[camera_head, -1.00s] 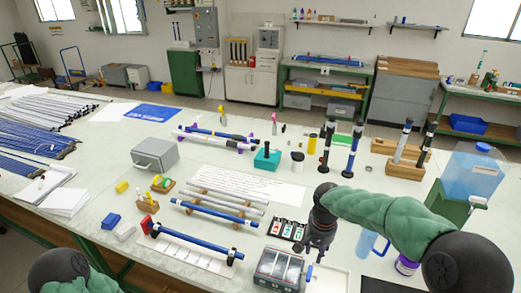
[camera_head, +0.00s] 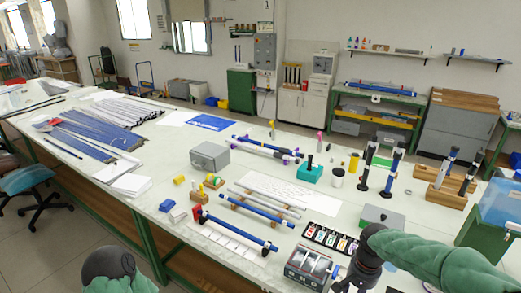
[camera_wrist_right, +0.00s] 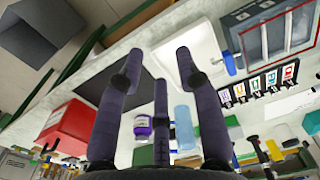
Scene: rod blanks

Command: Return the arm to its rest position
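My right gripper (camera_head: 352,284) is low at the right of the head view, beside a small glass-lidded box (camera_head: 307,265) and above the bench's front part. In the right wrist view my right gripper (camera_wrist_right: 159,70) has its dark fingers spread apart, with nothing held between them. A purple-labelled jar (camera_wrist_right: 143,128) and a pale blue vessel (camera_wrist_right: 184,128) show beyond the fingers, apart from them. My left arm shows only as a dark rounded joint and green sleeve at the bottom left of the head view; its gripper is out of view.
The glass-lidded box also shows in the wrist view (camera_wrist_right: 268,30). A rack of coloured-label compartments (camera_head: 329,239) lies behind it. Blue and silver rods rest on supports (camera_head: 240,232). Black-and-blue rods stand upright (camera_head: 391,175) at the right. A green-based blue container (camera_head: 495,215) stands far right.

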